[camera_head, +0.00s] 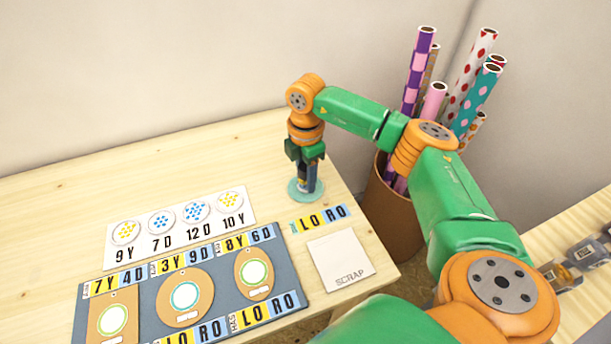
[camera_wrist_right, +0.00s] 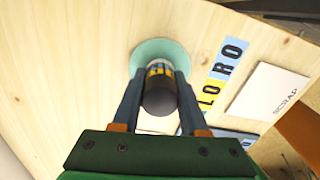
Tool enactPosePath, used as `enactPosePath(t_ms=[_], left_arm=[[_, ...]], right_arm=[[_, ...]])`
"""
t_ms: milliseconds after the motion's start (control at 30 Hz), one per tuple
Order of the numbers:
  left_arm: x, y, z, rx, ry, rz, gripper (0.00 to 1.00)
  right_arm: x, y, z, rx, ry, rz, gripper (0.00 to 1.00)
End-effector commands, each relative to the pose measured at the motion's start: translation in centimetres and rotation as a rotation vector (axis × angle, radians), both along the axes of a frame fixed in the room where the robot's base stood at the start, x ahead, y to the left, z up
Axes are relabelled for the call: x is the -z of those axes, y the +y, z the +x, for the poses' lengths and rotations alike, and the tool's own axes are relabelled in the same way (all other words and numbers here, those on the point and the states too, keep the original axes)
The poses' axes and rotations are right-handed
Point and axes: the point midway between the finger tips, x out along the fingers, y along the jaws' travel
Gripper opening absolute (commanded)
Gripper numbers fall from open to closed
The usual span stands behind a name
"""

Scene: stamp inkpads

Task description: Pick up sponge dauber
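The sponge dauber (camera_wrist_right: 160,92) has a dark rounded handle and a yellow and blue band. It stands on a round teal saucer (camera_head: 293,190) near the back right of the table. The saucer also shows in the right wrist view (camera_wrist_right: 150,48). My right gripper (camera_head: 308,178) is pointed down over it, with one finger on each side of the dauber. The fingertips are close to its band; whether they press on it cannot be told. The sponge end is hidden. My left gripper is in neither view.
A label strip (camera_head: 320,217) and a white SCRAP pad (camera_head: 341,259) lie right of and in front of the saucer. A white sample card (camera_head: 180,243) and a grey-blue board (camera_head: 141,292) with tags lie left. A brown bin (camera_head: 392,215) of paper rolls stands beyond the table's right edge.

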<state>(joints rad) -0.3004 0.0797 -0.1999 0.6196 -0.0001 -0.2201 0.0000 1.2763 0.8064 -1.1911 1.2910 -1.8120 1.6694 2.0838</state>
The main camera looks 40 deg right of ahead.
Motion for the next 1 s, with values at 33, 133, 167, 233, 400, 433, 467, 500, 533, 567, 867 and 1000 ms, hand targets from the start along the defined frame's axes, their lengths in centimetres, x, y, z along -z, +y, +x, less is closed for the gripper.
enactPosePath(t_ms=[33,133,167,233,400,433,467,500,533,567,867,1000], left_arm=[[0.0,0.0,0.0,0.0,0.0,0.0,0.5],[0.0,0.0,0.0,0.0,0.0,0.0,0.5],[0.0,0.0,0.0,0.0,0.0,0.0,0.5],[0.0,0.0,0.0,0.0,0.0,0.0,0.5],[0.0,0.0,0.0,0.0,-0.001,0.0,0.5],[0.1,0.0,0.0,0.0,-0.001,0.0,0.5],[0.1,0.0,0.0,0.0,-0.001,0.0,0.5],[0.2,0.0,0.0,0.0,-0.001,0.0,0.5],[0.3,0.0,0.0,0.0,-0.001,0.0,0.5],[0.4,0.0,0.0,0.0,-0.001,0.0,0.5],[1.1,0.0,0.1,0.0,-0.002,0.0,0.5],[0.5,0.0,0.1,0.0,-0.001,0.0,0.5]], right_arm=[[0.0,0.0,0.0,0.0,0.001,0.0,0.25],[0.0,0.0,0.0,0.0,0.0,0.0,0.0],[0.0,0.0,0.0,0.0,0.0,0.0,0.0],[0.0,0.0,0.0,0.0,0.0,0.0,0.0],[-0.1,0.0,0.0,0.0,0.0,0.0,0.0],[-0.2,0.0,0.0,0.0,0.0,0.0,0.0],[-0.4,0.0,0.0,0.0,-0.001,0.0,0.0],[-0.8,0.0,0.1,0.0,-0.003,0.001,0.0],[-1.1,0.0,0.1,0.0,-0.003,0.001,0.0],[-1.6,0.0,0.1,-0.001,-0.004,0.001,0.0],[-9.2,2.5,-4.4,-0.006,-0.008,-0.002,0.0],[-11.3,4.5,-8.3,-0.007,-0.007,-0.005,0.0]])
